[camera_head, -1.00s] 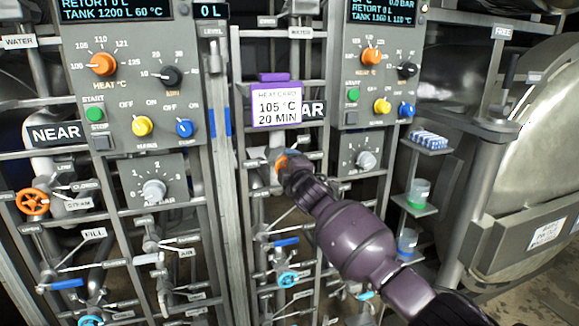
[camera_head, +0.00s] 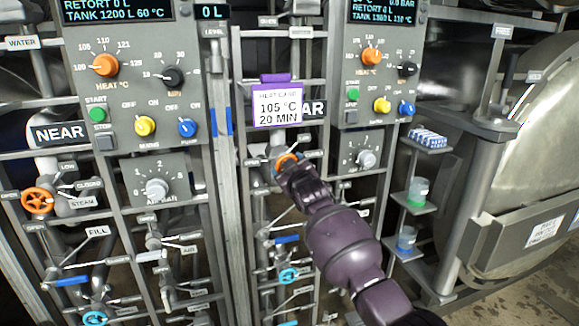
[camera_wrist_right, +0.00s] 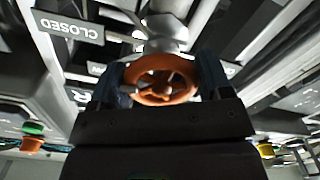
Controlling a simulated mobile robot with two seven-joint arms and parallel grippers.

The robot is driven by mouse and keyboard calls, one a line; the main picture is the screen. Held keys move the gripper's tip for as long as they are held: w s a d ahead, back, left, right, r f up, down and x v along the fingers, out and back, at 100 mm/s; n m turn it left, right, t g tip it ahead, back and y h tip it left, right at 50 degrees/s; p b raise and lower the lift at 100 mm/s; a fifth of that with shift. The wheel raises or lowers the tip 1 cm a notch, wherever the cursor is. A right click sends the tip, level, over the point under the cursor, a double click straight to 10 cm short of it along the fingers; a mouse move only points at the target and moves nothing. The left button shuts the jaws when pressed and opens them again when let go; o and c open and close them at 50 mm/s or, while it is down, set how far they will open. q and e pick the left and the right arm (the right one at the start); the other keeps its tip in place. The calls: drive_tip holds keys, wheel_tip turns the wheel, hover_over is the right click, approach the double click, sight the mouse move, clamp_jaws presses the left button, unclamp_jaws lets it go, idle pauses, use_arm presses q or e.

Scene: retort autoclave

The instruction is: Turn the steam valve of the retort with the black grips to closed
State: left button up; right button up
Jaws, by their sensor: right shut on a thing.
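An orange handwheel (camera_head: 287,160) sits on the pipework below the far control panel, mostly covered by my right gripper. My right gripper (camera_head: 284,168) is shut on this wheel. In the right wrist view the wheel (camera_wrist_right: 160,80) lies between the two dark fingers of the gripper (camera_wrist_right: 160,82), with a CLOSED plate (camera_wrist_right: 69,27) at upper left. A second orange wheel (camera_head: 38,201), with a STEAM label beside it, is free on the near panel's pipework at left. My left gripper is not in view. I cannot make out black grips on either retort.
The near control panel (camera_head: 130,95) stands at left and the far one (camera_head: 379,85) at right. A purple-edged heat card (camera_head: 277,105) reads 105 °C, 20 MIN. Small shelves (camera_head: 413,203) hold cups right of my arm. Blue lever handles (camera_head: 287,239) lie below the wheel.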

drive_tip(key=shift+f+m, duration=0.1)
drive_tip(key=shift+m, duration=1.4)
drive_tip(key=o, duration=0.8)
drive_tip(key=shift+o, duration=0.6)
drive_tip(key=shift+s, duration=0.1)
